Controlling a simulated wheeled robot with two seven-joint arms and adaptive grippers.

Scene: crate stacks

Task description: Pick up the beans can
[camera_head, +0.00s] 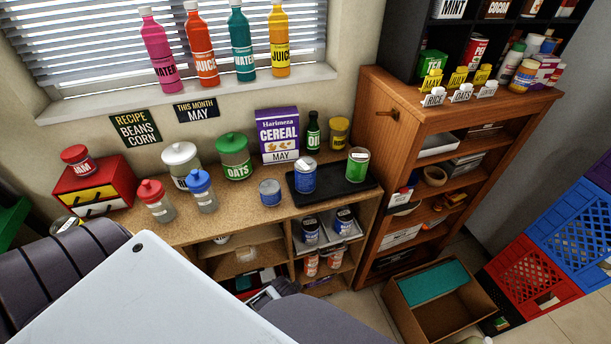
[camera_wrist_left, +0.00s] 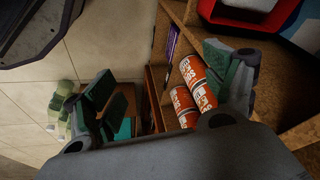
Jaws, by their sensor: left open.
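Two orange-red cans with white lettering stand close together on a low shelf; in the left wrist view the larger one (camera_wrist_left: 199,80) and the smaller one (camera_wrist_left: 184,106) appear tilted. The lettering looks like BEANS but is hard to read. In the head view the cans (camera_head: 311,265) (camera_head: 335,259) are in the lower right compartment of the wooden shelf unit. My left gripper (camera_wrist_left: 165,92) is open, with its right finger beside the cans and its left finger well apart from them. In the head view it is mostly hidden behind my arm. My right gripper is not in view.
Blue cans (camera_head: 310,230) sit in a tray above the orange-red cans. The counter (camera_head: 235,215) carries jars, bottles, a cereal box (camera_head: 278,135) and a black tray (camera_head: 330,190). A cardboard box (camera_head: 440,310) stands on the floor at the right. Shelf boards closely border the cans.

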